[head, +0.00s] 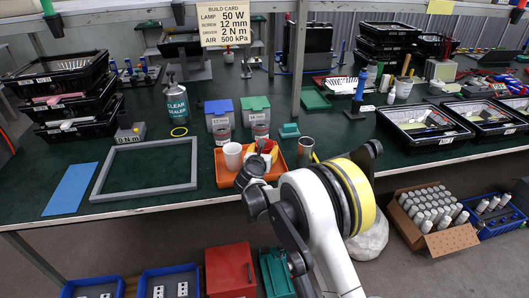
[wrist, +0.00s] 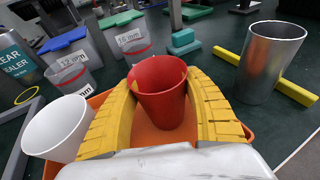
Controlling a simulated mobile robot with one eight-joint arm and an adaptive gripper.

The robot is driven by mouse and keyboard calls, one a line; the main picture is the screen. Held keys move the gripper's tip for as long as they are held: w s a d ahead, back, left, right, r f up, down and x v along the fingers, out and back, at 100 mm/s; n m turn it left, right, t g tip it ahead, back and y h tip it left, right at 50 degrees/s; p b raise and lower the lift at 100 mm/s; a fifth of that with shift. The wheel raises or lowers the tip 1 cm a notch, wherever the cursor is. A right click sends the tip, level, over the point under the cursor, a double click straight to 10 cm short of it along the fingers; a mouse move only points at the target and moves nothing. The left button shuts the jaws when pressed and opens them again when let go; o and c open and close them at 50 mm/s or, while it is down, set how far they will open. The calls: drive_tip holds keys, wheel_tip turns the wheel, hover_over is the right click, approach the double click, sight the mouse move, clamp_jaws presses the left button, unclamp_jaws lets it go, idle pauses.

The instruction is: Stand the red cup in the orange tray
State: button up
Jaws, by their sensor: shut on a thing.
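The red cup (wrist: 160,95) is upright between the two yellow fingers of my gripper (wrist: 163,80), which is shut on it. In the head view the red cup (head: 273,152) is partly hidden by my gripper (head: 262,150). The orange tray (wrist: 147,135) lies directly under the cup; its front left part also shows in the head view (head: 223,181). The cup's base is low over the tray floor; I cannot tell whether it touches.
A white cup (wrist: 57,128) stands at the tray's left, close to my left finger. A steel cup (wrist: 268,62) stands right of the tray by a yellow bar (wrist: 295,92). Bins labelled 12 mm (wrist: 72,68) and 16 mm (wrist: 128,42) stand behind. A grey frame (head: 148,170) lies left.

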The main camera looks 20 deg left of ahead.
drive_tip(key=shift+f, duration=0.1)
drive_tip(key=o, duration=1)
drive_tip(key=shift+s+r, duration=0.35)
drive_tip(key=p+v, duration=0.3)
drive_tip(key=v, duration=0.8)
drive_tip(key=shift+s+d+p, duration=0.1)
drive_tip(key=shift+s+p, duration=0.05)
drive_tip(key=shift+p, duration=0.25)
